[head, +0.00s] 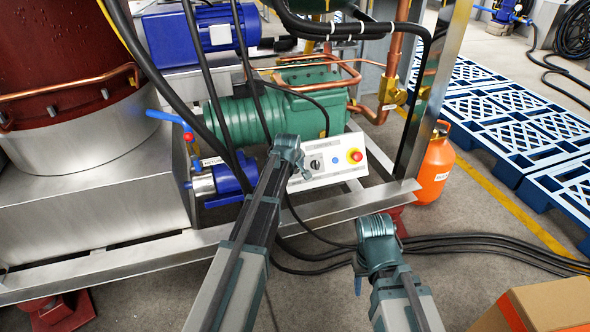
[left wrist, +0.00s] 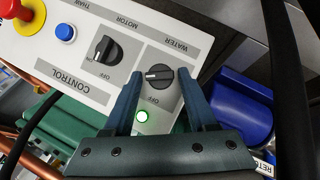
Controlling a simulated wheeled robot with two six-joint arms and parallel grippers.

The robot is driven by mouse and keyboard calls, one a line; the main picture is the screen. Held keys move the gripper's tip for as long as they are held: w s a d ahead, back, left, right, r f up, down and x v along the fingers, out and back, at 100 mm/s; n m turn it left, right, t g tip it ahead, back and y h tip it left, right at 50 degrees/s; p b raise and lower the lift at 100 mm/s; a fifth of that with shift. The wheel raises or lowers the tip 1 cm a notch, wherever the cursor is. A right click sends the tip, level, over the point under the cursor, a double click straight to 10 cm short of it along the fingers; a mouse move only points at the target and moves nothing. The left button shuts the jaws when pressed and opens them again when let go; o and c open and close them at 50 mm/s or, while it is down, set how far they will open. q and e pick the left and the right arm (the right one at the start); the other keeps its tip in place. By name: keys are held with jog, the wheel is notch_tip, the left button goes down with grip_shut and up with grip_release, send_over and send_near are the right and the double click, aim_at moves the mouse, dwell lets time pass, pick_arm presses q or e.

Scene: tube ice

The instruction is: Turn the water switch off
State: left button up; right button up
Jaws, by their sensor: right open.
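The control panel (head: 330,180) is white and sits on the frame by the green motor. In the left wrist view, the water switch (left wrist: 159,76) is a round black knob with a white pointer line lying nearly level in the picture, beside an OFF label. My left gripper (left wrist: 161,74) is open, with one finger on each side of this knob and small gaps visible. In the head view, my left gripper (head: 299,165) is at the panel's left end and hides the water switch. My right gripper (head: 360,275) hangs before the frame, its fingers mostly hidden.
The motor switch (left wrist: 107,50), a blue button (left wrist: 65,33) and a red stop button (head: 355,155) are on the same panel. A green light (left wrist: 142,115) glows by the water switch. Black cables (head: 470,247) cross the floor; a cardboard box (head: 550,305) is at lower right.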

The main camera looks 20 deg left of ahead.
pick_arm(q)
grip_shut()
jog(key=shift+s+f, duration=0.1)
jog(key=shift+s+a+f+n+t+h+b, duration=0.15)
jog(key=shift+n+t+b, duration=0.15)
jog(key=shift+n+b, duration=0.2)
jog(key=shift+d+f+n+t+h+b, duration=0.15)
jog(key=shift+n+t+b, duration=0.15)
jog(key=shift+n+b, duration=0.2)
jog(key=n+t+b, duration=0.1)
jog(key=n+b, duration=0.1)
jog(key=n, duration=0.1)
jog(key=shift+s+a+f+t+h+b, duration=0.1)
jog(key=shift+s+t+h+b, duration=0.05)
jog(key=shift+t+h+b, duration=0.2)
jog(key=n+t+b, duration=0.2)
jog(key=n+b, duration=0.1)
jog(key=shift+n+t+b, duration=0.55)
jog(key=shift+n+b, duration=0.35)
jog(key=shift+n, duration=0.1)
